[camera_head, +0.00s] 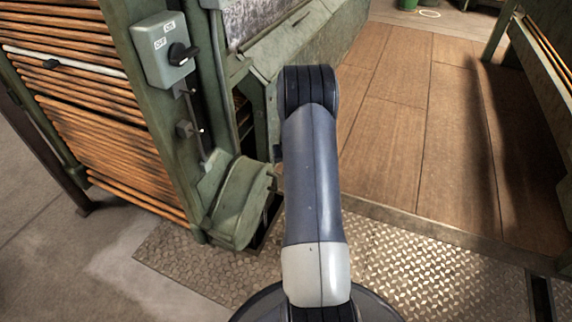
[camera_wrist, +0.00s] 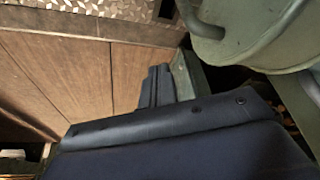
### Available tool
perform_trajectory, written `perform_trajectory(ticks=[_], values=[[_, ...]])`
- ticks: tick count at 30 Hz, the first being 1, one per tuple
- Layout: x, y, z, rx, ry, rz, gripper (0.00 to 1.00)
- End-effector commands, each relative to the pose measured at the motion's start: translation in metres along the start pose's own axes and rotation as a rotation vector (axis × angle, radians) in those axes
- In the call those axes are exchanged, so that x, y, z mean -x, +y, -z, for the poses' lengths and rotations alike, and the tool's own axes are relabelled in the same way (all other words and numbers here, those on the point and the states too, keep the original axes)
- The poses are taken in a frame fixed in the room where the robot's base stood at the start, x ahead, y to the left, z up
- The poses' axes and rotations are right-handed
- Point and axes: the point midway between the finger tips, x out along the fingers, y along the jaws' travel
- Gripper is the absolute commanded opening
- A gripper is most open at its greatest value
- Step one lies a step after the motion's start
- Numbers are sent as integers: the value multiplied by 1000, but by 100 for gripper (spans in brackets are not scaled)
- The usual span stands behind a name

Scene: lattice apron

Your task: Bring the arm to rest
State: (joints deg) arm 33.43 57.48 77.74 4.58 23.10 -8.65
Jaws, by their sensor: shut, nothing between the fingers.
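My arm (camera_head: 315,180) rises from the bottom middle of the head view, with a pale grey lower joint, a blue-grey link and a dark ribbed joint at its top. Behind the fingers are wooden floor boards and a green frame edge. I cannot tell whether the fingers touch that frame.
A green machine frame (camera_head: 170,120) with a grey switch box (camera_head: 163,50) stands close left of my arm. A rounded green housing (camera_head: 240,205) is beside the arm; a green rounded part (camera_wrist: 245,30) fills the wrist view's upper right. Wooden floor (camera_head: 400,120) lies open to the right.

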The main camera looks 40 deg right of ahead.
Motion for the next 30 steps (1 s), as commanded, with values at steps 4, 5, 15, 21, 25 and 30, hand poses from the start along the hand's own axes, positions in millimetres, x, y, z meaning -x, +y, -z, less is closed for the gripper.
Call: perform_trajectory(ticks=[4,5,15,21,25,30], values=[[30,10,6,-1,0,-1,0],[35,11,7,-1,0,-1,0],[57,19,9,0,-2,0,0],[56,19,9,0,-2,0,0],[54,19,9,1,-2,0,0],[37,13,5,3,-3,0,0]])
